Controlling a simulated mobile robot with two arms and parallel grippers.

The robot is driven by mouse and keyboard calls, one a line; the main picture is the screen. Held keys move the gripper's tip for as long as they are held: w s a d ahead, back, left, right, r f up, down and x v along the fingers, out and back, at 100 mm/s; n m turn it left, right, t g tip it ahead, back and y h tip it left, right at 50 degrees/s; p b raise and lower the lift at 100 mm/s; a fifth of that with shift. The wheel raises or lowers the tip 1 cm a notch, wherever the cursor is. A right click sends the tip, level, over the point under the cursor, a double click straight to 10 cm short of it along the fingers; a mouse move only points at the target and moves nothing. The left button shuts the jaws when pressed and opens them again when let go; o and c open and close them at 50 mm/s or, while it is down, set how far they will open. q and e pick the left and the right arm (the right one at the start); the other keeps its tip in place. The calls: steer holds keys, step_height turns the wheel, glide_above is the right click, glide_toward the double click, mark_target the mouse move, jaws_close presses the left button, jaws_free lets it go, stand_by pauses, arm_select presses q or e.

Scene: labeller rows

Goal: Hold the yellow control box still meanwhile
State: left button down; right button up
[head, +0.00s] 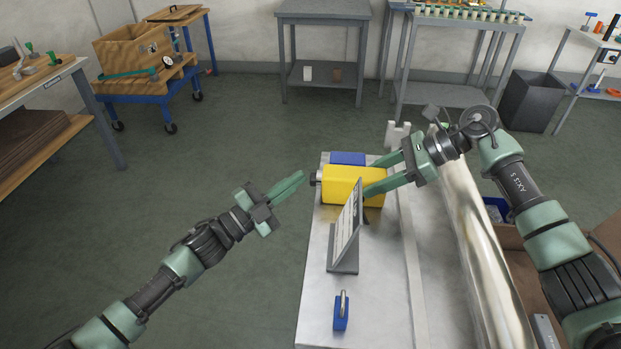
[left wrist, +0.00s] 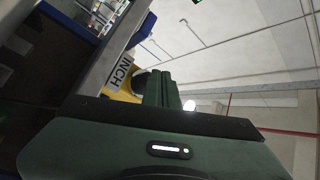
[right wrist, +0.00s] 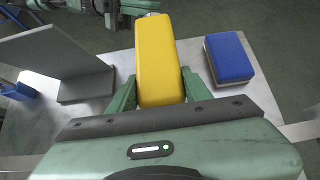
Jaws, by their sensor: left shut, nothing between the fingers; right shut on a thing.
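The yellow control box (head: 352,185) lies on the light metal bench (head: 318,290). My right gripper (head: 382,176) is shut on the box from its right end. In the right wrist view the yellow box (right wrist: 160,60) sits between the two green fingers (right wrist: 160,88). A dark round part (head: 315,178) sticks out of the box's left end. My left gripper (head: 302,176) is shut and empty, its tips just left of that part.
A grey upright panel (head: 345,230) on a foot stands in front of the box. A blue block (head: 348,158) lies behind it, and a blue padlock-like item (head: 341,312) lies nearer. A long shiny roll (head: 470,230) runs along the right.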

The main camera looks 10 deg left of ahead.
arm_select(q)
steer(key=shift+a, duration=0.45)
steer(key=shift+a, duration=0.1)
steer(key=a, duration=0.4)
steer(key=shift+a, duration=0.4)
stand_by(1.8)
arm_select(e)
steer(key=o, duration=1.4)
steer(key=shift+o, duration=0.2)
steer(key=shift+d, duration=0.15)
steer(key=v, duration=1.2)
